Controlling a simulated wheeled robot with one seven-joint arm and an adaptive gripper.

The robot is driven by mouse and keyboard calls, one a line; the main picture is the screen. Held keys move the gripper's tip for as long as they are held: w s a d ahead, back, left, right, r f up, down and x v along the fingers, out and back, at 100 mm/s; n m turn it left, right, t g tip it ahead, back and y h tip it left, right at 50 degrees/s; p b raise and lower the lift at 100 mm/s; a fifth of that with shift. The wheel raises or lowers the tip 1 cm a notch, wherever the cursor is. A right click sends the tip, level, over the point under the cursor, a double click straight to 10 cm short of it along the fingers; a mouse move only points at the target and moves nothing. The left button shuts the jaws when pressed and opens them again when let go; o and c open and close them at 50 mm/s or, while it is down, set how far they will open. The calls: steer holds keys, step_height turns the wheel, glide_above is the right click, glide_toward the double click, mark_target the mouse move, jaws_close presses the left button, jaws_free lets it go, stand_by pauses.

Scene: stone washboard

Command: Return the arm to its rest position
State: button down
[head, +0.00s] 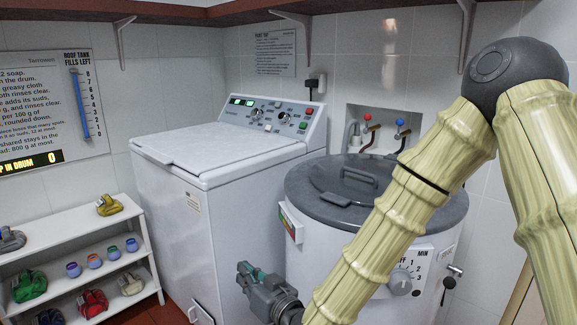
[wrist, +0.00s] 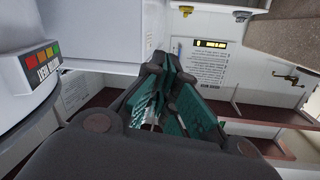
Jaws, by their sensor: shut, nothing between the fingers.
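My arm, with bamboo-patterned links, comes in from the right in the head view and bends at a dark joint near the top right. My gripper (head: 262,285) hangs low in the head view, in front of the white drum machine and the washing machine. In the wrist view its green-padded fingers (wrist: 172,75) are shut with nothing between them. Its fingertips look clear of the machines.
A white top-loading washer (head: 160,200) stands at the centre with its lid closed. Right of it is a round machine with a grey lid (head: 315,185), partly behind my arm. A white shelf (head: 65,245) with colourful items stands at left. Taps (head: 370,130) are on the back wall.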

steer(key=s+d+f+m+g+h, duration=0.15)
steer(key=s+d+f, duration=0.3)
steer(key=f, duration=0.55)
steer(key=s+d+f+m+g+h, duration=0.1)
steer(key=s+d+f+g+h, duration=0.3)
steer(key=f, duration=0.5)
steer(key=s+d+f+m+g+h, duration=0.1)
steer(key=s+d+f, duration=0.2)
steer(key=d+f, duration=0.5)
steer(key=s+d+f+g+h, duration=0.25)
steer(key=s+d+f, duration=0.55)
steer(key=s+f, duration=0.4)
steer(key=s+d+f+m+g+h, duration=0.2)
steer(key=s+d+f+g, duration=0.25)
steer(key=s+d, duration=0.55)
step_height(320, 180, up, 21)
steer(key=s+a+p, duration=0.1)
steer(key=a+p, duration=0.1)
steer(key=p, duration=1.9)
steer(key=shift+s+r, duration=0.2)
steer(key=shift+s, duration=0.05)
steer(key=shift+t, duration=0.25)
